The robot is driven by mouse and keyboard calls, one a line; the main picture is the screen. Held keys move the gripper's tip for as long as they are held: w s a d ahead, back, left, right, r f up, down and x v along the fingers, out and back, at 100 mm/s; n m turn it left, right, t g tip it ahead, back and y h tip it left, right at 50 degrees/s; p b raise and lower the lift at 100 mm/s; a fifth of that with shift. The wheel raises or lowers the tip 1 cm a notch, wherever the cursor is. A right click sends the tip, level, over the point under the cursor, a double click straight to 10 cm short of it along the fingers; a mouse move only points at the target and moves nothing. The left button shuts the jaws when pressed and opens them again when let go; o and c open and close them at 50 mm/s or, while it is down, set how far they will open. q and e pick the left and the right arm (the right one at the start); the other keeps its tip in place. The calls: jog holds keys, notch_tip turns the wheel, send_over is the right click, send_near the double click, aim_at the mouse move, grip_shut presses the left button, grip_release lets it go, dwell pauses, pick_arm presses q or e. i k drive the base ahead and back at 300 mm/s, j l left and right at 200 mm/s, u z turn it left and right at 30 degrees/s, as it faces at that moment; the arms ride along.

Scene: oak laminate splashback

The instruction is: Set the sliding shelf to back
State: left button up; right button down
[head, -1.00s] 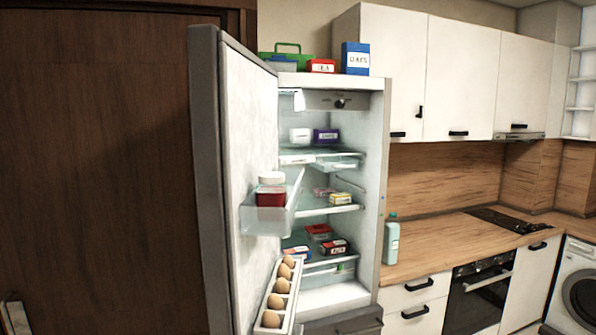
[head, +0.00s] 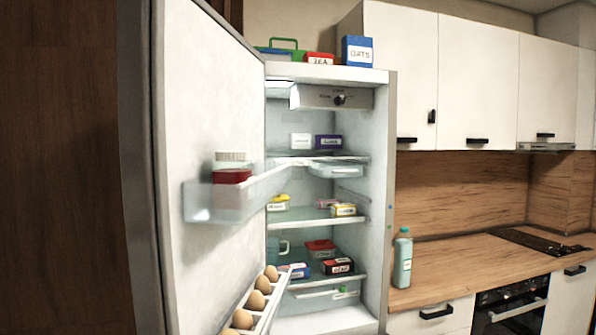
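The fridge (head: 391,240) stands with its door (head: 195,100) wide open to the left. Inside, an upper glass shelf (head: 285,160) holds a white box and a purple box at its back. A clear tray-like piece (head: 338,171) sits at this level on the right, toward the front. A middle glass shelf (head: 310,220) holds small yellow-and-white boxes. A lower shelf (head: 310,281) holds red, black and blue boxes. I cannot tell for certain which shelf slides. Neither of my grippers is in view.
A green bottle (head: 403,258) stands on the counter (head: 455,265) at right. Boxes sit on the fridge top.

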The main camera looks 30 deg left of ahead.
aim_at(296, 161)
jog(key=i+j, duration=0.1)
jog(key=i, duration=0.35)
jog(key=i+j, duration=0.1)
jog(key=i, duration=0.3)
jog(key=i+l+u, duration=0.35)
jog(key=i+u, duration=0.15)
jog(key=i, duration=0.1)
